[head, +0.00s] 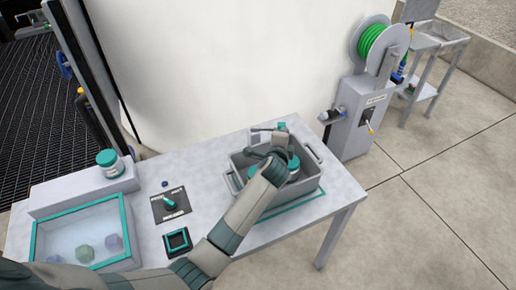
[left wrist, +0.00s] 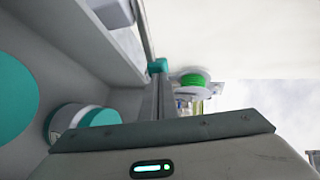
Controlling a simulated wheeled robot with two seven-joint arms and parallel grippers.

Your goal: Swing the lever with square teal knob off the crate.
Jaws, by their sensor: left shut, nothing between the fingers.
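The grey crate (head: 306,190) stands on the right part of the table, with teal-lidded jars inside. A teal knob (head: 281,125) shows at its far side, and it appears square at the end of a grey bar in the left wrist view (left wrist: 157,66). This bar lies along the crate's rim; whether it touches the rim is unclear. My left gripper (head: 262,146) is over the far-left part of the crate, shut and empty, a little left of and nearer than the knob. Its fingertips are hard to make out. My right gripper is not in view.
A teal-framed tray (head: 38,225), a jar (head: 108,162) on a ledge, a black plate with a teal handle (head: 169,202) and a teal-edged black square (head: 178,241) occupy the left. A white tank (head: 220,70) rises behind the table. A green hose reel (head: 370,42) stands beyond.

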